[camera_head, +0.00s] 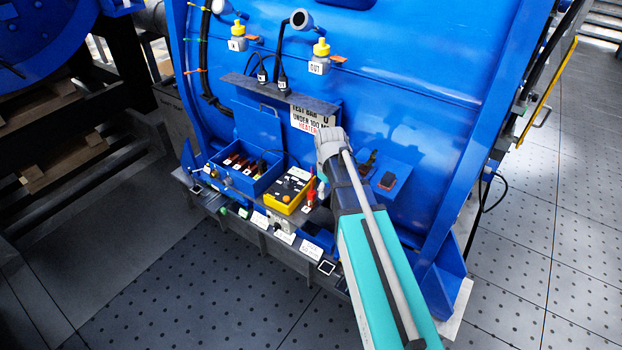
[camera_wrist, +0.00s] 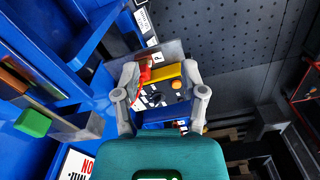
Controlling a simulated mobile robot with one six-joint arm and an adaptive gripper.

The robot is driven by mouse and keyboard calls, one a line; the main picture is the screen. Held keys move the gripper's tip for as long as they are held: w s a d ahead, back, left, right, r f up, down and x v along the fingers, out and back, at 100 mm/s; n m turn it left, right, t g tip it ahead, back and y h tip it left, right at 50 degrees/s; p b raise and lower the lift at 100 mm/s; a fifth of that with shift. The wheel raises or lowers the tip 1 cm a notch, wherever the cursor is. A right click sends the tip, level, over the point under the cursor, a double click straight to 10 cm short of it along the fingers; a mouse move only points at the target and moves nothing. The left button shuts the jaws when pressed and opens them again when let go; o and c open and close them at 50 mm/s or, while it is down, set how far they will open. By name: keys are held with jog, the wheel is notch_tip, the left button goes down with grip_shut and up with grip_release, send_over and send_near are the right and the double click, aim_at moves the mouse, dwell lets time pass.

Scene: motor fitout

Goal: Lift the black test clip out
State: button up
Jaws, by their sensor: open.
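A blue open terminal box (camera_head: 247,187) sits on the ledge of the blue motor, with a row of terminals inside. A black lead runs from its right side, where a small dark shape that may be the black test clip (camera_head: 262,165) stands; it is too small to be sure. A yellow tester (camera_head: 289,190) with an orange knob is right of the box, and a red clip (camera_head: 311,198) is beside it. My gripper (camera_wrist: 160,72) is open and empty in the wrist view. The yellow tester (camera_wrist: 176,76) shows between its fingers. No black clip is clear there; my palm hides part of the view.
White labels (camera_head: 285,237) line the ledge front. A shelf (camera_head: 280,95) with black plugs and a sign (camera_head: 306,120) is above the box. A blue tray (camera_head: 383,180) with a red item is right of my arm. The floor in front is clear.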

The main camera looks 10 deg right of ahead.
jog(key=s+a+m, duration=0.1)
jog(key=s+m, duration=0.4)
jog(key=s, duration=0.7)
jog(key=shift+s+a+m, duration=0.15)
jog(key=shift+a+m, duration=0.2)
jog(key=shift+m, duration=0.05)
jog(key=shift+s, duration=0.1)
